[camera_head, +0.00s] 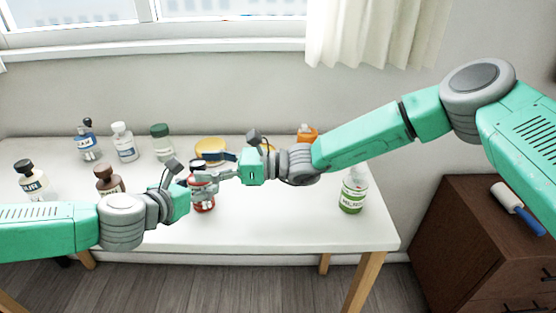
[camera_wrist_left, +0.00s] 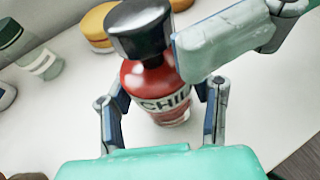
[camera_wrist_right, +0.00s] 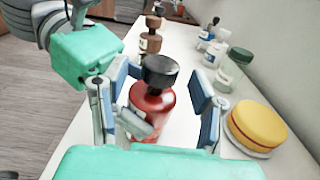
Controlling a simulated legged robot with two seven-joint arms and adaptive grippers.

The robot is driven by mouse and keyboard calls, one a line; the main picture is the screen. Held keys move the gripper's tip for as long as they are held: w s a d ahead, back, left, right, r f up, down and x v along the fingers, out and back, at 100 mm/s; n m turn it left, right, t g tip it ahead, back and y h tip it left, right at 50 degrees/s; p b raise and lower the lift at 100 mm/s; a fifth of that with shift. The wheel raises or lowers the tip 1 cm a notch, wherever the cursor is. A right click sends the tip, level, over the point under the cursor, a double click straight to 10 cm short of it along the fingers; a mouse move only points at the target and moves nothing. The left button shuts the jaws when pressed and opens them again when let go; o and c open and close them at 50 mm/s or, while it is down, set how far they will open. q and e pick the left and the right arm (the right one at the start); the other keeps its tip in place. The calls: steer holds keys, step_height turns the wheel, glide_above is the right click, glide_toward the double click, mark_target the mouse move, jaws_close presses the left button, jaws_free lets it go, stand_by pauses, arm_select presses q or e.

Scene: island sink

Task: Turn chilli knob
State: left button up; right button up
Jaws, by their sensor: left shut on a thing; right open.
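The chilli bottle (camera_head: 204,206) stands on the white table; its red body and "CHIL" label show in the left wrist view (camera_wrist_left: 150,84). Its black knob (camera_wrist_left: 138,30) is on top and also shows in the right wrist view (camera_wrist_right: 160,71). My left gripper (camera_head: 199,192) is shut on the bottle's body, with a finger on each side of it in the left wrist view. My right gripper (camera_head: 212,177) is open, its fingers apart on either side of the knob in the right wrist view (camera_wrist_right: 162,80). In the head view the grippers partly hide the bottle.
A yellow round item (camera_head: 211,147) on a plate lies behind the bottle. Several other bottles stand at the left, including a brown one (camera_head: 109,179) near my left arm. The table's front middle is clear.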

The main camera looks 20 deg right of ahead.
steer(key=w+d+f+m+h, duration=0.1)
steer(key=d+h, duration=0.1)
steer(key=w+d+f+m+h, duration=0.1)
steer(key=d+f+h, duration=0.1)
steer(key=d+h, duration=0.1)
steer(key=w+d+f+t+h, duration=0.1)
steer(key=d+h, duration=0.1)
steer(key=d, duration=0.1)
steer(key=shift+w+d+f+m+h, duration=0.2)
steer(key=shift+w+f+m+h, duration=0.1)
steer(key=shift+w+f+m, duration=0.1)
steer(key=d+h, duration=0.2)
steer(key=d, duration=0.1)
steer(key=d+m+h, duration=0.1)
steer(key=d+h, duration=0.1)
steer(key=d, duration=0.1)
steer(key=d+f+h, duration=0.1)
steer(key=d+h, duration=0.1)
steer(key=shift+w+d+m, duration=0.2)
steer(key=shift+d+m, duration=0.1)
steer(key=shift+d, duration=0.1)
steer(key=shift+s+d+r+n+h, duration=0.1)
steer(key=shift+s+r+n+h, duration=0.15)
steer(key=shift+h, duration=0.2)
steer(key=shift+s+d+r+n+h, duration=0.1)
steer(key=shift+r+n+h, duration=0.1)
steer(key=shift+n+h, duration=0.2)
